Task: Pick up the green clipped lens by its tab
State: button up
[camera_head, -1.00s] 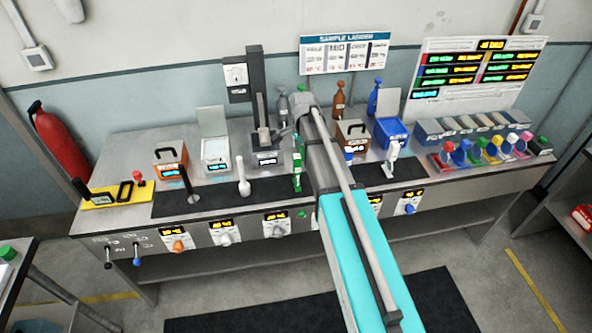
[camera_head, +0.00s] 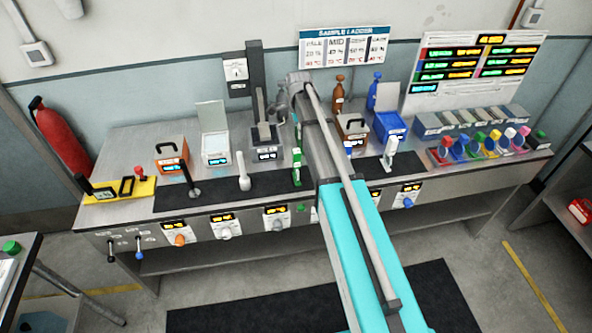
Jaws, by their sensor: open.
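Several coloured lens-like pieces stand in a row at the right end of the bench, with red, blue, green, yellow and pink parts. A green one (camera_head: 467,132) shows among them, but it is too small to make out its tab or clip. Another upright green piece (camera_head: 297,165) stands on the black mat just left of my arm; its exact shape is unclear. My arm reaches up over the middle of the bench, its far joint near the grey bottle. My gripper's fingers are not visible; the arm hides that area. Nothing is seen held.
A black mat (camera_head: 222,193) runs along the bench front, with a white pestle-like piece (camera_head: 243,172) on it. An orange box (camera_head: 172,157), a blue box (camera_head: 388,125) and a brown bottle (camera_head: 339,95) stand behind. A red extinguisher (camera_head: 60,140) is at left.

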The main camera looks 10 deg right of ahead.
aim_at(297, 151)
jog(key=shift+f+b, duration=4)
jog(key=shift+f, duration=0.15)
jog(key=shift+f, duration=0.15)
jog(key=f+b, duration=0.1)
jog(key=b, duration=0.1)
jog(key=f+b, duration=0.1)
jog(key=shift+w+a+f, duration=0.15)
jog(key=shift+w+f, duration=0.1)
jog(key=shift+f, duration=0.1)
jog(key=shift+f+b, duration=1.1)
grip_shut()
